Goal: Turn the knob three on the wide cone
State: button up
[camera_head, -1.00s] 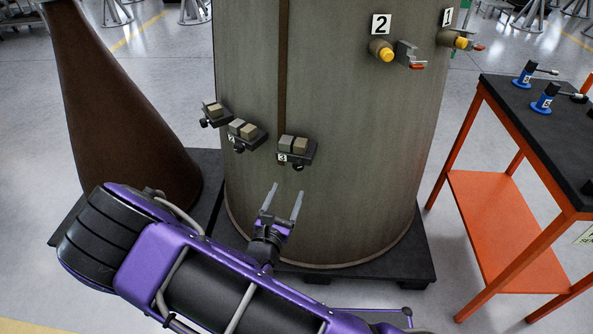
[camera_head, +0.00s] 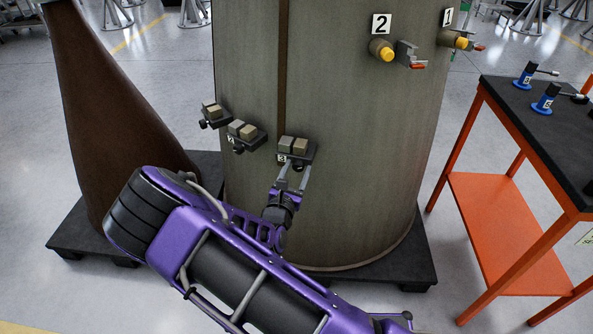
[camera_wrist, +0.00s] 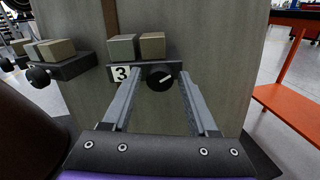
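The wide cone (camera_head: 345,130) is the large grey-green body in the middle of the head view. On it is a dark bracket with two small blocks and a "3" label (camera_wrist: 121,74). Knob three (camera_wrist: 160,78), a round black knob with a pale pointer line tilted slightly up to the right, sits under that bracket. My gripper (camera_head: 294,172) is open just below the bracket. In the wrist view its two fingers reach up on the left and right of the knob, with gaps visible. Contact with the bracket cannot be told.
More bracket knobs (camera_wrist: 39,77) sit to the left on the cone. Yellow-tipped fittings labelled "2" (camera_head: 382,51) and "1" (camera_head: 456,41) are higher right. A brown narrow cone (camera_head: 110,110) stands left, an orange table (camera_head: 490,200) right. Open floor lies between cone and table.

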grip_shut()
